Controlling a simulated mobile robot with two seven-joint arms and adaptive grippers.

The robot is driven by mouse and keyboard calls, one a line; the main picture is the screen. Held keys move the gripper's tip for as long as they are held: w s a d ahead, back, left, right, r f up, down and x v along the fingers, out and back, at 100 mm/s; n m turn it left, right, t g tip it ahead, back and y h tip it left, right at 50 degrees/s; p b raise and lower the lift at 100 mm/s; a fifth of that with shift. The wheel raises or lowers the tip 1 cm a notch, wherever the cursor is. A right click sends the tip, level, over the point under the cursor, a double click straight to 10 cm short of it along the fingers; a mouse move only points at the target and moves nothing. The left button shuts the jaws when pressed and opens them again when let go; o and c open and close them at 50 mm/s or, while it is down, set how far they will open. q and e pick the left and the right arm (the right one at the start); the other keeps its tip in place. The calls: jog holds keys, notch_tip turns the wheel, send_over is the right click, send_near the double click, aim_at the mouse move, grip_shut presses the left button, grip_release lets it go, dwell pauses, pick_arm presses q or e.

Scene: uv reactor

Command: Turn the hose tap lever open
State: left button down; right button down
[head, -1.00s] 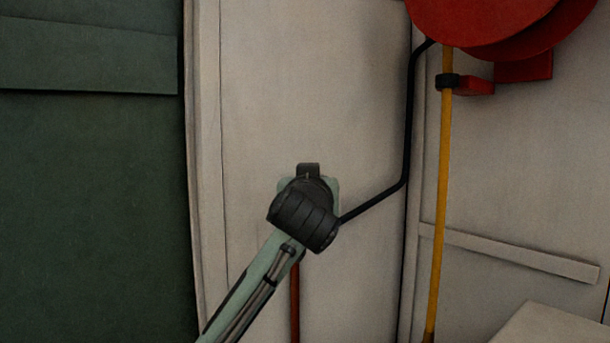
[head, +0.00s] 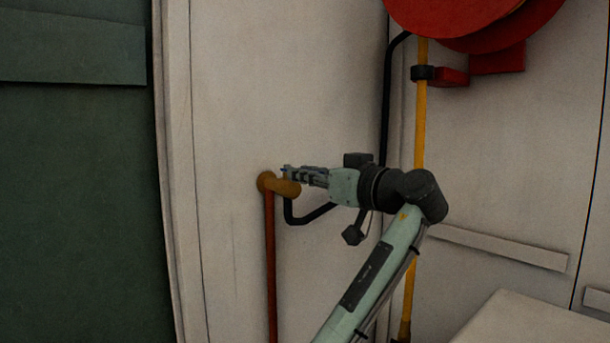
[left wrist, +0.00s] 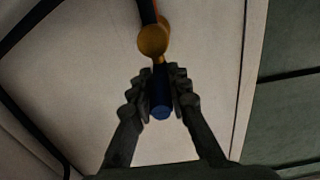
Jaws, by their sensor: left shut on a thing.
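The hose tap is a brass fitting (head: 280,186) on the pale wall, left of centre in the head view, on top of a red-brown pipe. It also shows at the top of the left wrist view (left wrist: 153,41). Its blue lever (left wrist: 161,104) points from the tap toward the wrist camera. In the head view only a small bit of blue (head: 285,169) shows at my fingertips. My left gripper (head: 301,175) reaches in from the right of the tap. Its fingers (left wrist: 160,88) are shut on the lever, one on each side. My right gripper is not in view.
A black pipe (head: 386,105) runs from the tap up to a red hose reel (head: 475,18). A dark green panel (head: 70,200) is at the left. A pale box (head: 525,325) is at the lower right.

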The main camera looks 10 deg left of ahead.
pick_arm(q)
jog(key=shift+w, duration=0.1)
dwell(0.4)
jog(key=c, duration=1.4)
grip_release()
jog(key=shift+c, duration=0.2)
jog(key=v, duration=1.2)
